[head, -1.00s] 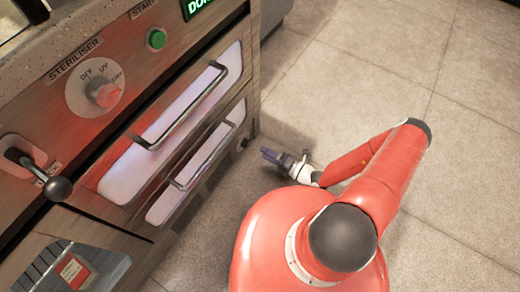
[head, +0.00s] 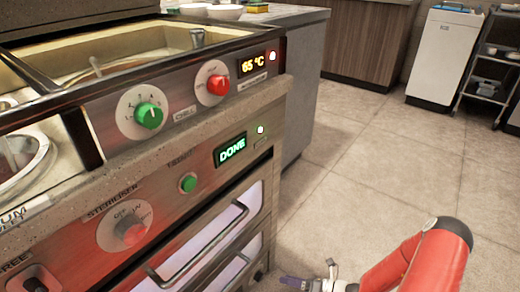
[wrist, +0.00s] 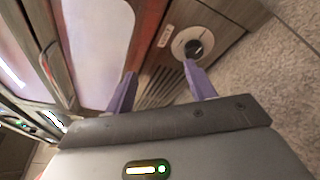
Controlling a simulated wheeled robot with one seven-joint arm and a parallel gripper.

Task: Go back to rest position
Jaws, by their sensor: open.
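My gripper (head: 283,281) is at the bottom of the head view, low in front of the lower drawers and near the floor. In the wrist view my gripper (wrist: 162,85) shows two purple fingers spread apart with nothing between them. Beyond the fingers are a vent grille and a round dark knob (wrist: 194,46) on the cabinet's low front. The fingers look apart from the cabinet, but the exact gap cannot be told. My red arm bends at the lower right of the head view.
The steriliser cabinet has a knob (head: 131,231), a green button (head: 188,183), a lit DONE display (head: 231,149) and a drawer handle (head: 203,246). Above are a green dial (head: 148,116) and a red dial (head: 218,85). Open tiled floor (head: 370,180) lies right. A white bin-like unit (head: 444,57) stands far back.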

